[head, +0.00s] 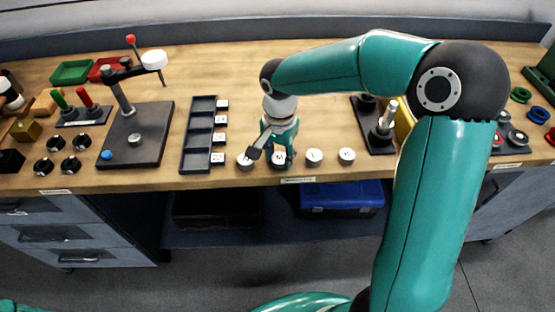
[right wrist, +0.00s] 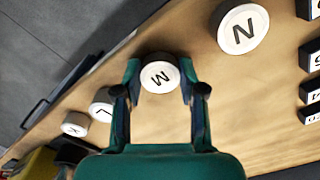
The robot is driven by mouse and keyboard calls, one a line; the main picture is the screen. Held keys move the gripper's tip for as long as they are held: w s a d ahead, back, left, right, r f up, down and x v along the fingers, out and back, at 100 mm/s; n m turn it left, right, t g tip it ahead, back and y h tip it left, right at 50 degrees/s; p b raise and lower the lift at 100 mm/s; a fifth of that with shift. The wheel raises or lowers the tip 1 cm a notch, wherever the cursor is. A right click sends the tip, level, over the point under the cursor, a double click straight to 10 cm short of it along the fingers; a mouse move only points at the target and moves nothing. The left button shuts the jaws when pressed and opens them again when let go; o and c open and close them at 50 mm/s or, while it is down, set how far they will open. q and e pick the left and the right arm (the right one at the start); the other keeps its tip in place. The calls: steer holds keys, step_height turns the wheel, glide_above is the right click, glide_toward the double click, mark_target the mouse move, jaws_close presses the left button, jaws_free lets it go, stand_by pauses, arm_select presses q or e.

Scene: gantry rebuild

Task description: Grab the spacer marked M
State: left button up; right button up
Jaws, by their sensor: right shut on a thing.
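The spacer marked M (head: 279,160) is a short round piece with a white top and a black letter, near the front edge of the bench. My right gripper (right wrist: 161,86) is shut on it, with one finger on each side, and the M (right wrist: 159,76) faces the wrist camera. In the head view my right gripper (head: 279,150) comes down over the spacer from above. The spacer marked N (right wrist: 243,29) stands apart on one side, and the spacers marked L (right wrist: 102,107) and K (right wrist: 75,123) stand on the other. My left gripper is out of view.
A dark slotted tray (head: 187,163) with white-labelled blocks (head: 218,138) lies left of the spacers. A dark stand with a white-topped arm (head: 153,60) is further left. A dark base with a metal post (head: 386,120) stands to the right. The bench's front edge is close.

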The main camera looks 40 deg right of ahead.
steer(key=shift+c, duration=0.7)
steer(key=shift+r, duration=0.1)
